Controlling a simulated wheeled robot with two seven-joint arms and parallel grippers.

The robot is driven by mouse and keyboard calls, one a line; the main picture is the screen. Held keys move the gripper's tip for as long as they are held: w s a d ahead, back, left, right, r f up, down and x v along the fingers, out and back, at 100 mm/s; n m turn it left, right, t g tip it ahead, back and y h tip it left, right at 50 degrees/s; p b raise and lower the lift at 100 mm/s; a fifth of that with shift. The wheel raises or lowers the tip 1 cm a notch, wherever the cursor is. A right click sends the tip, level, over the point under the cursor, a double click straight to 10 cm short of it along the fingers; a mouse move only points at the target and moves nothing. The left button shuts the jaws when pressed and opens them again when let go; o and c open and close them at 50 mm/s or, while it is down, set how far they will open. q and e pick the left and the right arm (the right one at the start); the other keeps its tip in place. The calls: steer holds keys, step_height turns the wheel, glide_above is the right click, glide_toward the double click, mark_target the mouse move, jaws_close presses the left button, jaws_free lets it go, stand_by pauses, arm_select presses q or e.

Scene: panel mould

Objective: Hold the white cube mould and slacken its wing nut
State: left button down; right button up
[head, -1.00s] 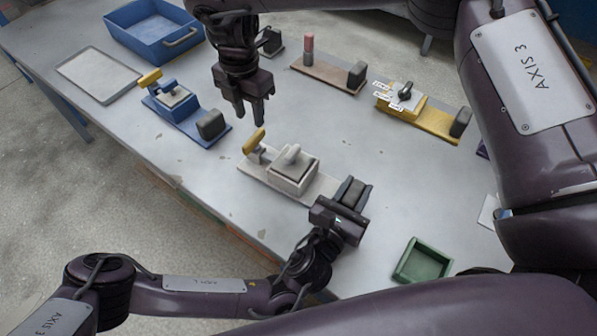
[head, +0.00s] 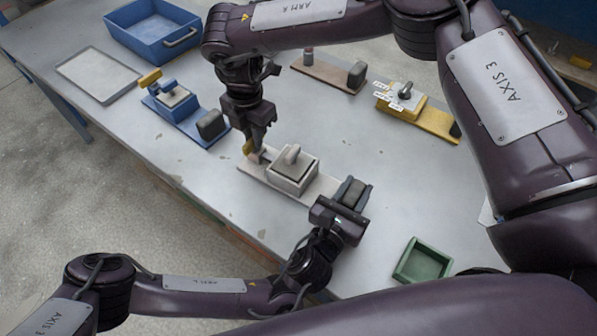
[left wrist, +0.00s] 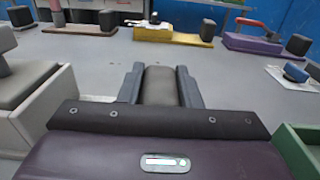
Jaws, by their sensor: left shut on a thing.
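The white cube mould (head: 312,177) sits on a pale base plate in the middle of the table. Its yellow wing nut (head: 247,147) is at the left end, partly hidden by my right gripper (head: 253,146), whose fingertips are down at it. I cannot tell whether those fingers touch or grip the nut. My left gripper (head: 352,191) is shut on the dark grey block (left wrist: 160,86) at the right end of the mould's plate. In the left wrist view, my left gripper's fingers (left wrist: 160,82) flank the block, and the mould (left wrist: 38,95) shows at left.
A blue mould (head: 178,103) stands to the left, a yellow one (head: 425,115) behind right, and a brown plate (head: 322,72) at the back. A blue bin (head: 150,32), a flat grey tray (head: 98,75) and a green tray (head: 421,262) also stand on the table.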

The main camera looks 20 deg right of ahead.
jaws_close()
